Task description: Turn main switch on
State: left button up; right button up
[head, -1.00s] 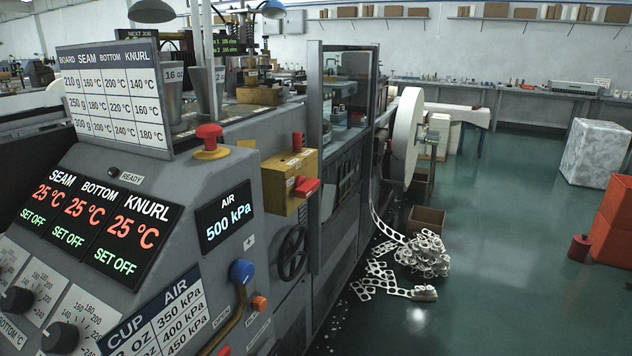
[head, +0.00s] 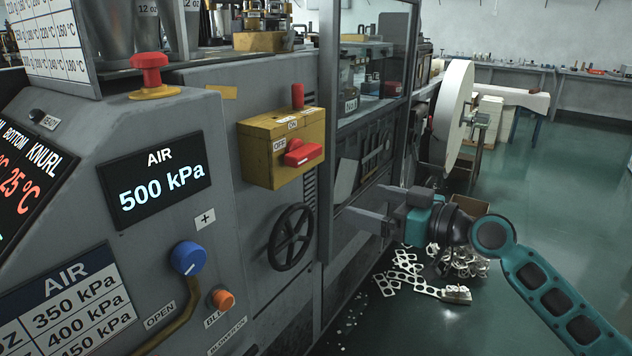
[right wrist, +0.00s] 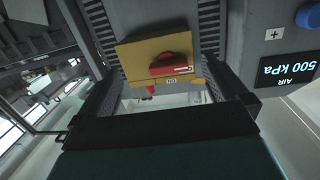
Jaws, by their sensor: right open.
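The main switch is a yellow box (head: 257,160) on the machine's grey side panel, with OFF and ON labels. Its red handle (head: 303,153) lies roughly level on the front face, beside the OFF label and below the ON label. My right gripper (head: 362,204) is open and empty, to the right of and lower than the box, and apart from it. In the right wrist view the yellow box (right wrist: 128,55) and red handle (right wrist: 172,66) appear between the open fingers, beyond them. My left gripper is not in view.
A black handwheel (head: 291,238) sits below the box, and a red part (head: 297,96) stands up on top. A red mushroom button (head: 149,70) and a blue knob (head: 188,258) are to the left. Glazed machine framing (head: 328,120) rises just right. Floor scraps (head: 405,268) lie below.

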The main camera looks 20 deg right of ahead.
jog(key=n+y, duration=0.1)
send_near(311, 156)
jog(key=p+x, duration=0.1)
jog(key=x, duration=0.7)
jog(key=shift+w+a+p, duration=0.25)
jog(key=shift+w+p, duration=0.05)
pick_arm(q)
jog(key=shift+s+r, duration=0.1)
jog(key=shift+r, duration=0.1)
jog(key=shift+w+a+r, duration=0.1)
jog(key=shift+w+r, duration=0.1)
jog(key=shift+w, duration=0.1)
pick_arm(e)
jog(key=c, duration=0.7)
